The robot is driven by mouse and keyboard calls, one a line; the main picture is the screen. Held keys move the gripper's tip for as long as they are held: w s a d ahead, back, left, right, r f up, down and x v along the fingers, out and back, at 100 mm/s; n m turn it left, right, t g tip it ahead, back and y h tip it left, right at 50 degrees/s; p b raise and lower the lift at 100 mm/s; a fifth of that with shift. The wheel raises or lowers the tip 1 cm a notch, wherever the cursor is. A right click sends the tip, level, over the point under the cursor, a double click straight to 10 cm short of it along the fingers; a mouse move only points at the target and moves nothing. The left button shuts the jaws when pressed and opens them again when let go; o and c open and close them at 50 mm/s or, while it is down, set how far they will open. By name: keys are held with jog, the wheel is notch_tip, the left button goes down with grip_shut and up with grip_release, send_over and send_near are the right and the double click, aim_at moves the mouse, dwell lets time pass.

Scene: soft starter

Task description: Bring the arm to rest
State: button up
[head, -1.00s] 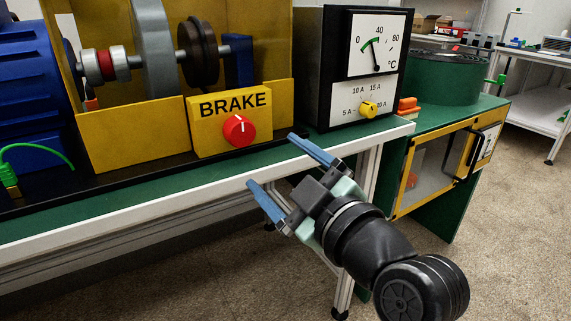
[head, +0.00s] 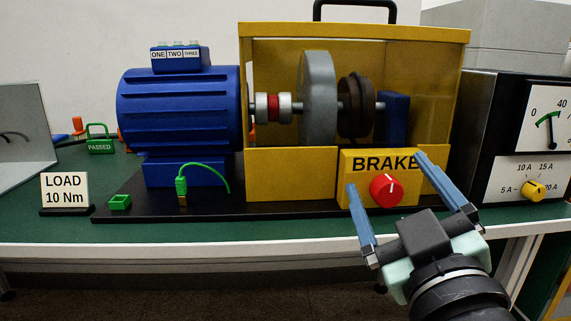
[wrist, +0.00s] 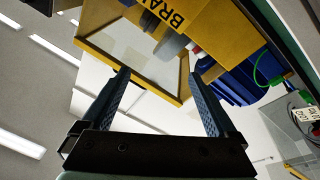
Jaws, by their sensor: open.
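My gripper (head: 386,171) is open and empty, at the lower right of the head view. Its two blue fingers point up and show to either side of the red brake knob (head: 387,190) in the picture. How far they are from the knob in depth I cannot tell. In the wrist view my gripper (wrist: 160,74) shows both fingers apart with nothing between them. My wrist camera sees the scene tilted over, with the yellow brake housing (wrist: 90,42) beyond the fingertips.
The blue motor (head: 180,110) and yellow guard frame (head: 350,32) stand on the green bench. A load sign (head: 65,190) and green padlock (head: 99,140) are at the left. The meter box with a yellow knob (head: 533,190) is at the right. The bench's front edge (head: 200,250) runs below.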

jog(key=s+a+r+m+t+p, duration=0.1)
jog(key=s+a+r+m+t, duration=0.1)
jog(key=s+a+r, duration=0.3)
jog(key=s+a+r+m+t, duration=0.2)
jog(key=a+r+t, duration=0.15)
jog(key=r, duration=0.35)
jog(key=s+a+r+m+t+p, duration=0.1)
jog(key=s+a+r+m+t, duration=0.15)
jog(key=a+r, duration=0.35)
notch_tip(320, 180, up, 37)
jog(key=d+g+p, duration=0.1)
jog(key=p, duration=3.5)
jog(key=shift+d, duration=0.15)
jog(key=shift+f+n, duration=0.1)
jog(key=shift+n, duration=0.15)
